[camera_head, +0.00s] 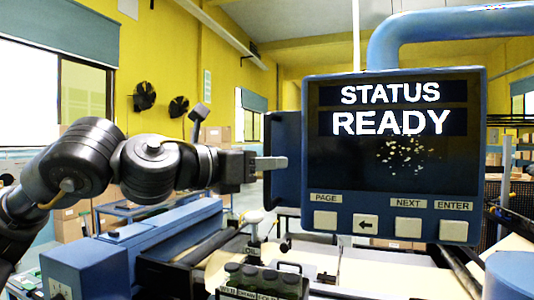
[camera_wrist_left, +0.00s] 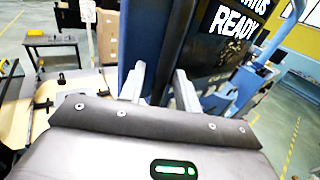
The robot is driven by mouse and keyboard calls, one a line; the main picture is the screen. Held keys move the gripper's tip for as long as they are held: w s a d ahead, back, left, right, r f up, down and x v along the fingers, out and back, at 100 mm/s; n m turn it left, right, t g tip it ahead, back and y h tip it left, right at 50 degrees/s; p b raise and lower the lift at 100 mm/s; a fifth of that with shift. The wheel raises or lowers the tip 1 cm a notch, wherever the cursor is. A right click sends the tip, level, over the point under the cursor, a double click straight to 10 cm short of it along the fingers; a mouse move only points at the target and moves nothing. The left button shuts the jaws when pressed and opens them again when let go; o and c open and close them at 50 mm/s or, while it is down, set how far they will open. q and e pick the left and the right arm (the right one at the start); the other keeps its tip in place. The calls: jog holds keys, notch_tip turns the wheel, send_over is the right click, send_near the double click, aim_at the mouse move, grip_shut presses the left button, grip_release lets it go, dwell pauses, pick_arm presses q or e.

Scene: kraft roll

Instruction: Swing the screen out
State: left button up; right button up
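The blue-framed screen (camera_head: 395,150) reads "STATUS READY" and hangs from a thick blue arm. My left gripper (camera_head: 272,163) reaches in from the left, with one finger in front of the handle. In the left wrist view its two fingers (camera_wrist_left: 159,84) stand apart, with dark blue surface seen between them. Contact with the handle cannot be made out. The screen (camera_wrist_left: 228,38) shows there at a steep angle. My right gripper is not in view.
Below the screen are the PAGE, arrow, NEXT and ENTER buttons (camera_head: 408,227). The blue support arm (camera_head: 440,32) curves above the screen. Cardboard boxes (camera_head: 70,222) stand behind.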

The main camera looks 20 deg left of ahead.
pick_arm(q)
jog(key=shift+w+d+f, duration=0.1)
jog(key=shift+w+d, duration=0.05)
jog(key=shift+w, duration=0.05)
jog(key=shift+c, duration=0.3)
grip_shut()
jog(key=shift+s, duration=0.1)
